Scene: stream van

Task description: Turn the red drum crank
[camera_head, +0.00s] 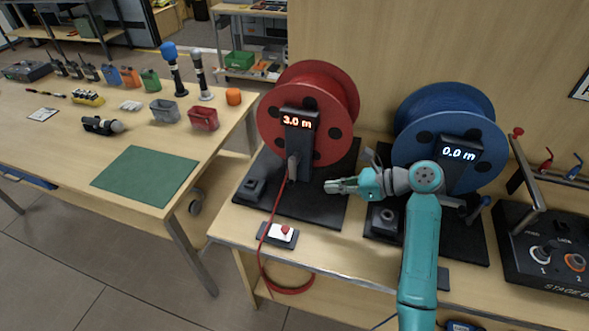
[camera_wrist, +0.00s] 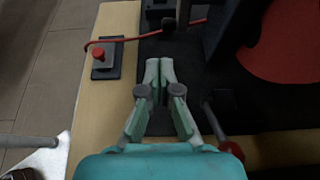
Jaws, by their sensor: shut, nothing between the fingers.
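The red drum (camera_head: 348,92) stands on a black base, and its display reads 3.0 m. It also shows at the right of the wrist view (camera_wrist: 287,45). A grey crank rod (camera_wrist: 213,118) with a red knob (camera_wrist: 232,149) shows at the lower right of the wrist view, beside my gripper, partly hidden by my gripper body. In the head view the knob is hidden. My gripper (camera_head: 331,187) is shut and empty, in front of and right of the red drum's display post. Its fingertips also show in the wrist view (camera_wrist: 158,66), over the black base and apart from the knob.
A blue drum (camera_head: 455,103) reading 0.0 m stands behind my arm. A red button box (camera_head: 281,233) sits at the table's front edge, with a red cable (camera_head: 264,249) running past it. A control box (camera_head: 548,250) stands right. A side table with bins stands left.

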